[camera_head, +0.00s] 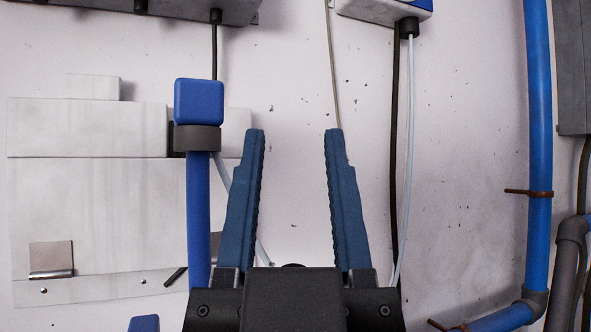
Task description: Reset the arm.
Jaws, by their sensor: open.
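My gripper (295,135) shows in the head view, reaching up from the bottom middle of the picture. Its two dark blue fingers are spread well apart. Nothing is between them, only the white wall behind. The black gripper body (292,300) fills the bottom centre. No paint tins are in view.
A scuffed white wall (465,150) fills the background. Pale panels (90,200) and a blue post with a square blue top (199,102) are at left. Cables (396,150) hang from boxes above. A thick blue pipe (539,100) runs down the right side.

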